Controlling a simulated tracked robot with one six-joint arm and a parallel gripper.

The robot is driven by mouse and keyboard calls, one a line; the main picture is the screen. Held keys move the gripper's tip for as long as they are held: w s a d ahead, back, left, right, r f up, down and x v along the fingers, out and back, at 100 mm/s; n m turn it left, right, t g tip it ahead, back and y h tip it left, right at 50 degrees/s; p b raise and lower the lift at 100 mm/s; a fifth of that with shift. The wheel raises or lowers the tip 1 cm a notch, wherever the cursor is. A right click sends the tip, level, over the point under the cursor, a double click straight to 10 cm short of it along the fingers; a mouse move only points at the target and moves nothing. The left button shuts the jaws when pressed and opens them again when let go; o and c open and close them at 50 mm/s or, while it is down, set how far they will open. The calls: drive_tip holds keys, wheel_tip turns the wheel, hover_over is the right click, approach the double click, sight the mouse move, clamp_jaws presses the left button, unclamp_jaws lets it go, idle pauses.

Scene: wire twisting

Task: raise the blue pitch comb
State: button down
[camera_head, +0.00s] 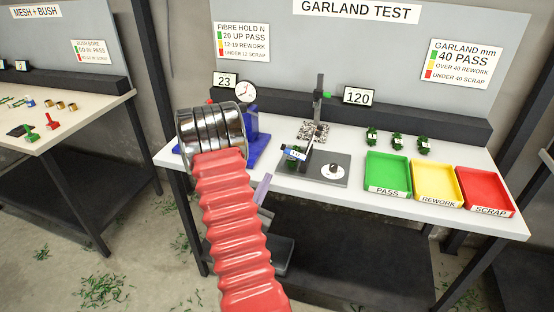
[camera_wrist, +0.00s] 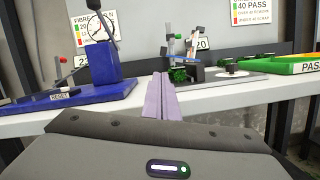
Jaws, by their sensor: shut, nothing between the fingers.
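I cannot tell whether this piece is the comb. My gripper (camera_wrist: 165,82) has its pale purple fingers together and empty, pointing at the bench from in front of its edge. In the head view one finger (camera_head: 263,188) shows at the bench's front edge; my arm hides the rest.
A blue stand (camera_wrist: 105,75) with a dial gauge (camera_wrist: 101,25) stands left of the fixture. Green (camera_head: 388,172), yellow (camera_head: 437,180) and red (camera_head: 484,191) trays line the right. Several green garland pieces (camera_head: 397,140) lie behind. The white bench top (camera_wrist: 225,98) is bare along its front.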

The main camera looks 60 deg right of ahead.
idle(0.3)
drive_tip(key=shift+x, duration=5)
drive_tip(key=shift+d, duration=0.15)
drive_tip(key=shift+s, duration=0.15)
